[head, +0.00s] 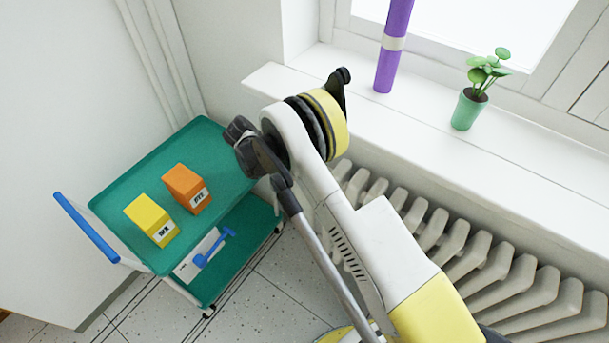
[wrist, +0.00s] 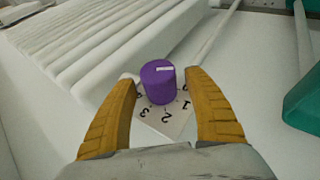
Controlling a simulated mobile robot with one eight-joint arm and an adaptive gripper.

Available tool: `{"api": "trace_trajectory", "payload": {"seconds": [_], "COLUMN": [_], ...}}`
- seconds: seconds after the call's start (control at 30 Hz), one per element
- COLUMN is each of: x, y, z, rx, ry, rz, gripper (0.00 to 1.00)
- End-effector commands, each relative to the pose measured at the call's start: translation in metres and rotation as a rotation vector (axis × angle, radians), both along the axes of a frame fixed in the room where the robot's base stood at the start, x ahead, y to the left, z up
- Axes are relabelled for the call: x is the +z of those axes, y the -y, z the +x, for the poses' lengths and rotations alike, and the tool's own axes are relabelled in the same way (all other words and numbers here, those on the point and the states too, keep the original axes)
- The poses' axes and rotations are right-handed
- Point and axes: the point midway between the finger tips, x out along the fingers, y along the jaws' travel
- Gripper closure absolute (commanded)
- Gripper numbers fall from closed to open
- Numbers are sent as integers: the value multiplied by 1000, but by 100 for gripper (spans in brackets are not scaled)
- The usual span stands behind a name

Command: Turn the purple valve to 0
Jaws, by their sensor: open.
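The purple valve (wrist: 158,84) is a short round knob with a small pale mark on its top. It stands on a white dial plate (wrist: 178,122) printed with dark digits, upside down in the wrist view; 3, 2 and 1 are readable. Another mark at the right is partly behind a finger, and I cannot tell which digit the knob points to. My gripper (wrist: 161,80) is open, with one orange finger on each side of the knob. Gaps show between the fingers and the knob. In the head view the knob and the fingers are hidden or not discernible.
A white ribbed radiator (head: 470,250) runs under the windowsill (head: 430,110). A purple pipe (head: 385,70) and potted plant (head: 465,110) stand there. A green trolley (head: 125,185) at left carries a yellow box (head: 150,215) and an orange box (head: 182,185); a blue-handled object (head: 208,252) is lower.

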Motion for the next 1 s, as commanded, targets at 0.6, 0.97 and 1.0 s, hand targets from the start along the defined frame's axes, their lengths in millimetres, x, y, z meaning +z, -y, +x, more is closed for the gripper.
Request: {"api": "trace_trajectory", "payload": {"seconds": [0.6, 0.97, 1.0], "x": [81, 85, 84], "y": [-75, -78, -77], "z": [3, 3, 3], "rx": [1, 0, 0], "ry": [-1, 0, 3], "rz": [0, 0, 4], "gripper": [39, 40, 40]}}
